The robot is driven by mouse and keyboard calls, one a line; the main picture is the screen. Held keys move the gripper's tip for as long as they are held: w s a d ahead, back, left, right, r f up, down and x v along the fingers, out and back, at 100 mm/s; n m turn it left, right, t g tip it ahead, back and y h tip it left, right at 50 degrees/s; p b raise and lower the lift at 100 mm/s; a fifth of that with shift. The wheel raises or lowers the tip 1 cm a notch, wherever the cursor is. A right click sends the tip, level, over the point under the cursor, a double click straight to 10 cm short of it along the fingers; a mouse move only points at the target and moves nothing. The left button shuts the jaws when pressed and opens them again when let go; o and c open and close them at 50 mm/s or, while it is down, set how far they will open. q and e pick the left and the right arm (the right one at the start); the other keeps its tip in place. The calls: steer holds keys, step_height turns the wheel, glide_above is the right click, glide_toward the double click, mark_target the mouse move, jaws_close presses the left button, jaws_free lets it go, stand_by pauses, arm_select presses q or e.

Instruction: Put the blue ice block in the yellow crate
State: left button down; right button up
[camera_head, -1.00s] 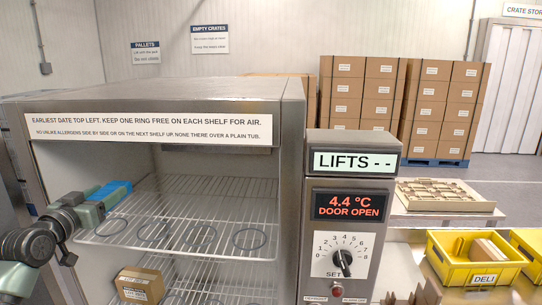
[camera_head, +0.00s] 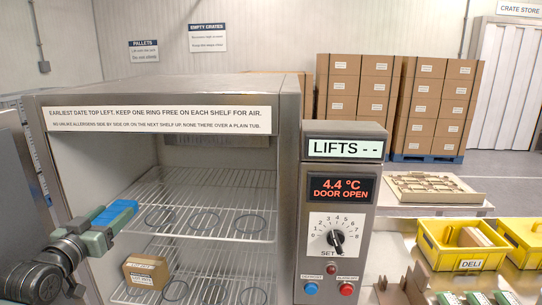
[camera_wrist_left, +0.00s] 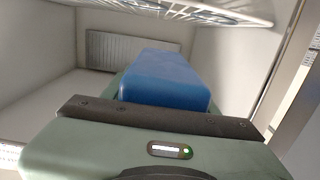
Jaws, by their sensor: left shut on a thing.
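The blue ice block (camera_head: 122,211) is held in my left gripper (camera_head: 104,228), at the open front left of the steel cabinet. In the left wrist view the blue block (camera_wrist_left: 168,80) lies along the jaws, beyond the dark gripper bar. The jaws are shut on it; their far ends are mostly hidden. A yellow crate (camera_head: 429,251) labelled DELI stands on the bench at the right, with a light brown item inside. A second yellow crate (camera_head: 522,258) is beside it, cut by the picture edge. My right gripper is not in view.
The cabinet's upper wire shelf (camera_head: 190,185) holds no goods, only dark rings. A brown carton (camera_head: 147,272) sits on the lower shelf. A control panel (camera_head: 338,215) stands between cabinet and crates. A beige tray (camera_head: 432,188) lies behind the crates.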

arm_select(q)
steer(key=s+d+f+y, duration=0.1)
steer(key=s+d+f, duration=0.5)
steer(key=s+d, duration=0.45)
steer(key=s+d+f, duration=0.6)
steer(key=s+d, duration=0.3)
steer(key=s, duration=0.2)
step_height(320, 180, down, 8)
steer(key=b, duration=0.8)
steer(key=s+f, duration=0.2)
steer(key=s, duration=0.5)
steer(key=shift+s+a+f+n, duration=0.15)
steer(key=shift+f+n, duration=0.25)
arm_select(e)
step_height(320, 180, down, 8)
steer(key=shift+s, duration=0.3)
